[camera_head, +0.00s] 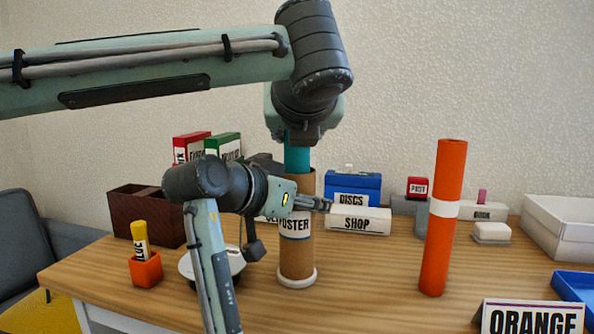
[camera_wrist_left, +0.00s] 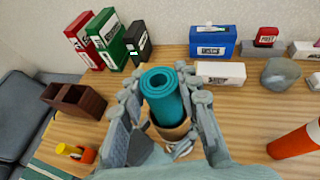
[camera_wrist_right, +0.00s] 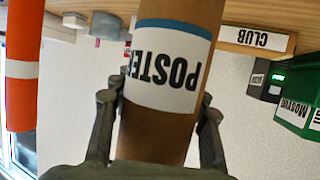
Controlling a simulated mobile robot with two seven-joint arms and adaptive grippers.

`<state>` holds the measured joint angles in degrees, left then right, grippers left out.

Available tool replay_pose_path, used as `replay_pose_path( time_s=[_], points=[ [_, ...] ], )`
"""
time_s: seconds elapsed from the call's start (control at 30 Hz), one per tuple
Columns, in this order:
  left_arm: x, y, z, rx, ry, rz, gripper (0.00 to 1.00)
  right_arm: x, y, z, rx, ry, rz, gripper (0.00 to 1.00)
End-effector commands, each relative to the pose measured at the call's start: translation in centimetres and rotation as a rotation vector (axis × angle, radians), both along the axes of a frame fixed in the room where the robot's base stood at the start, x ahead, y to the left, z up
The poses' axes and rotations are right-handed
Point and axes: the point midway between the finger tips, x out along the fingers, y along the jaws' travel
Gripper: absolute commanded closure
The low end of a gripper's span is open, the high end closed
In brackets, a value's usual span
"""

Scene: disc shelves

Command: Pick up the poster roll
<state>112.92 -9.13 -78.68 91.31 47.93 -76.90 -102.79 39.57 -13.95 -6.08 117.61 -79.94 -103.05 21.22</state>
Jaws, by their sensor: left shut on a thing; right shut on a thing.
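The teal poster roll (camera_head: 298,155) stands upright, its lower part hidden inside a brown cardboard tube (camera_head: 297,258) labelled POSTER. The tube stands on the table on a white base ring. In the left wrist view the roll's coiled top (camera_wrist_left: 160,82) shows. My left gripper (camera_wrist_left: 165,100) comes from above and is shut on the roll, a finger on each side. My right gripper (camera_wrist_right: 158,105) is shut on the tube around its label. It also shows across the tube in the head view (camera_head: 300,203).
An orange roll (camera_head: 440,220) with a white band stands upright to the right. A brown box (camera_head: 148,222), an orange cup (camera_head: 146,270) with a yellow glue stick and a white round dish (camera_head: 190,265) are left. Blue DISCS (camera_head: 352,186) and white SHOP (camera_head: 357,220) boxes stand behind.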

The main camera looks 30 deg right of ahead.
Motion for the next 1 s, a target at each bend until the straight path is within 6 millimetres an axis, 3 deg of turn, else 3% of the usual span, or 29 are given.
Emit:
replay_pose_path(
  time_s=[0.27,0.8,1.0],
  points=[
    [0.0,0.0,3.6,-0.005,-0.003,0.002,0.99,0.0,0.0,0.0,0.000,0.000,0.000,0.94],
    [-0.1,-0.1,21.4,-0.004,-0.002,0.001,0.99,0.0,0.0,0.0,0.000,0.000,0.000,0.94],
    [-0.2,-0.1,25.6,-0.002,0.000,0.000,0.99,0.0,0.0,0.0,0.000,0.000,0.000,0.94]
  ],
)
